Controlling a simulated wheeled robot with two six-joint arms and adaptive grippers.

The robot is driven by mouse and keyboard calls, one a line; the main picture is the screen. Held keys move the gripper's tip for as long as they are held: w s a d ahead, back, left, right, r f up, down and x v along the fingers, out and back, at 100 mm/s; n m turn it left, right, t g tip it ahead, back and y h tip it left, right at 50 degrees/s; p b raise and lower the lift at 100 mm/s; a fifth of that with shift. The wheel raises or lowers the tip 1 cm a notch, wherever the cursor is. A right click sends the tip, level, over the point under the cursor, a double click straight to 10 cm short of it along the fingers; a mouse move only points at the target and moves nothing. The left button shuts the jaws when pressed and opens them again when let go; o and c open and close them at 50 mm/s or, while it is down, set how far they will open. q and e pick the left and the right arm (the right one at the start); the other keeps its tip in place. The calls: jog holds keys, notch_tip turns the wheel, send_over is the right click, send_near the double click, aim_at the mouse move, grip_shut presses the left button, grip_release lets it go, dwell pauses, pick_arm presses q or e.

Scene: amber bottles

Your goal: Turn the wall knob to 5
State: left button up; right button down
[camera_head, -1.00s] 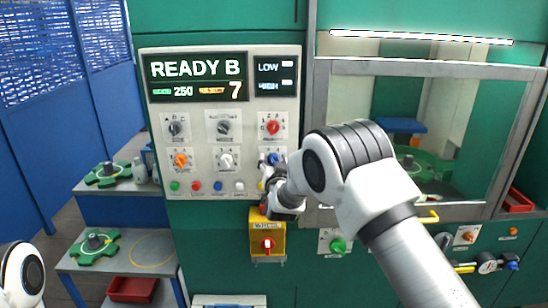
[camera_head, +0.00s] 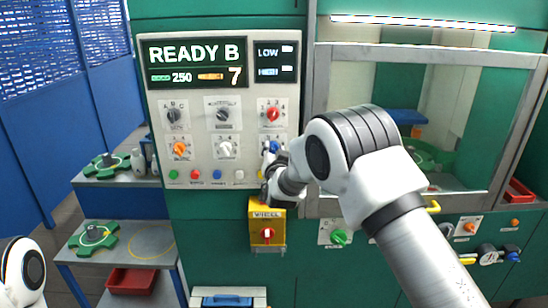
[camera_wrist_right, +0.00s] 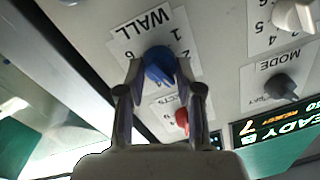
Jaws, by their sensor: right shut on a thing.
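The wall knob (camera_wrist_right: 158,65) is blue and sits on a white plate marked WALL, seen upside down in the right wrist view. The numbers 1, 2 and 6 show on its dial; the others are hidden or hard to read, and I cannot tell where it points. My right gripper (camera_wrist_right: 159,70) is shut on the knob, one finger on each side. In the head view the blue knob (camera_head: 274,146) shows just above my right gripper (camera_head: 268,159), at the lower right of the panel. Only a white piece of my left arm shows at the lower left.
The panel (camera_head: 196,135) carries other knobs, including a red one (camera_head: 272,114) above the blue one, and a row of buttons below. A yellow box (camera_head: 267,227) with a red knob is underneath. A framed window (camera_head: 440,130) is at the right.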

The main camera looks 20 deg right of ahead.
jog(key=shift+f+m+h+b, duration=0.15)
jog(key=shift+m+h+b, duration=0.25)
jog(key=shift+m+b, duration=5.25)
jog(key=shift+f+m+h+b, duration=0.15)
jog(key=shift+m+h+b, duration=0.25)
jog(key=shift+m+b, duration=5.2)
jog(key=n+b, duration=0.3)
jog(key=c, duration=0.8)
grip_release()
jog(key=shift+o, duration=0.2)
